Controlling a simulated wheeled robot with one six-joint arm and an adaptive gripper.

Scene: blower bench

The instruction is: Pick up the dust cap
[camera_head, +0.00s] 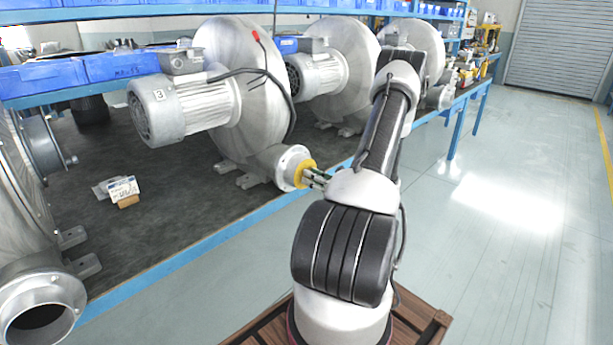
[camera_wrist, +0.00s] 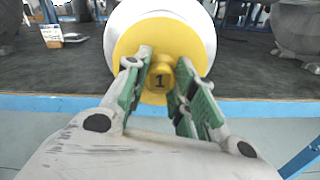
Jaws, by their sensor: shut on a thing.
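The yellow dust cap (camera_head: 305,173) sits on the outlet flange (camera_head: 288,166) of the nearest full blower (camera_head: 245,95) in the head view. My gripper (camera_head: 316,178) reaches the cap from the right. In the wrist view the green-padded fingers of my gripper (camera_wrist: 162,84) are on both sides of the knob, shut on it. The cap still lies against the pale flange behind it.
The blower stands on a dark bench with a blue front edge (camera_head: 195,245). Another blower's open outlet (camera_head: 40,318) is at the lower left, and more blowers stand behind. Small boxes (camera_head: 123,188) lie on the bench. Blue bins (camera_head: 120,64) line the back. The floor at right (camera_head: 500,230) is clear.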

